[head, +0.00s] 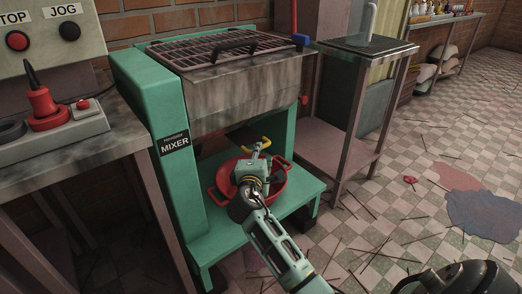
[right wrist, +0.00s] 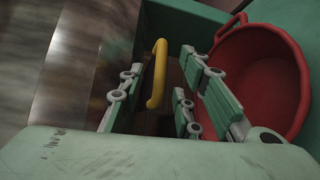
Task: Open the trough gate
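The mixer's trough (head: 245,90) is a grey metal box in a green frame, with a grille on top. A yellow handle (head: 266,142) shows under the trough, and it also shows in the right wrist view (right wrist: 157,75). I take it for the gate's handle; the gate itself is mostly hidden. My right gripper (head: 256,160) is below the trough, in front of the handle. In the right wrist view its fingers (right wrist: 160,84) are apart, with the handle appearing between them. I cannot tell whether they touch it. My left gripper is not in view.
A red tub (head: 222,183) stands on the green shelf (head: 215,235) under the trough, close to my gripper; it also shows in the right wrist view (right wrist: 262,75). A control bench (head: 60,160) is at left, a metal stand (head: 365,46) at right. Thin sticks litter the floor.

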